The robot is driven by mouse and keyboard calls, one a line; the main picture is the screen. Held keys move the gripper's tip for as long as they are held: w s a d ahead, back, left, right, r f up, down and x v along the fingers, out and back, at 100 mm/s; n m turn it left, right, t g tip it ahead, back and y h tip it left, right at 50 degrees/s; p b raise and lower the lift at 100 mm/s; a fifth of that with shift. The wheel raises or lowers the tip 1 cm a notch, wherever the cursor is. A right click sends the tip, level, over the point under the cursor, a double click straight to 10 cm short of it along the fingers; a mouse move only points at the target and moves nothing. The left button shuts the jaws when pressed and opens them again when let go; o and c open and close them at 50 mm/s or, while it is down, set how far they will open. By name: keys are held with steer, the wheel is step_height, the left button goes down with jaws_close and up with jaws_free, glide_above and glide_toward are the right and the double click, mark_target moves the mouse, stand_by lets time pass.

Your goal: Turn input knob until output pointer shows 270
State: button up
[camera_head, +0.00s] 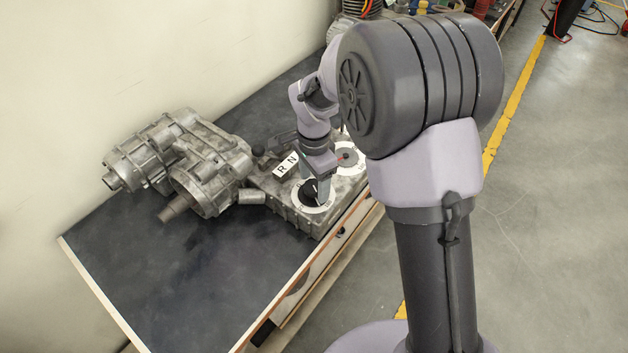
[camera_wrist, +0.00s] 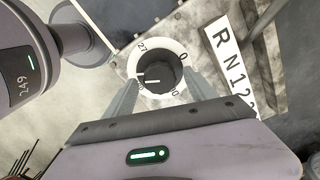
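The black input knob (camera_wrist: 158,74) sits in a white numbered ring in the wrist view. Its white line points left, toward a partly hidden number. The knob also shows in the head view (camera_head: 309,190). My gripper (camera_wrist: 160,78) has one finger on each side of the knob, with white ring visible between fingers and knob, so it looks open. I cannot tell whether the fingers are above the knob or down beside it. The output dial (camera_head: 347,158) is grey with a red pointer in a white ring; its reading is too small to tell. The wrist view does not show it.
Both dials are on a metal housing (camera_head: 282,205) on the dark bench (camera_head: 190,285). A white label (camera_head: 286,165) with letters lies beside the knob. A large cast gearbox (camera_head: 205,165) stands to the left. The front left of the bench is clear.

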mark_target(314, 186)
step_height(314, 186, up, 18)
steer(key=p, duration=0.6)
steer(key=shift+f+p, duration=0.25)
steer(key=shift+p, duration=0.15)
steer(key=s+d+r+n+t+y+b, duration=0.1)
steer(key=s+d+r+n+t, duration=0.1)
steer(key=s+d+r, duration=0.45)
steer(key=s+d+r+n+t+y+b, duration=0.1)
steer(key=s+d+r+n+t, duration=0.15)
steer(key=s, duration=0.65)
steer(key=s+f+n+t, duration=0.1)
steer(key=s+n, duration=0.2)
steer(key=s, duration=0.4)
steer(key=shift+s+d, duration=0.15)
steer(key=shift+d, duration=0.2)
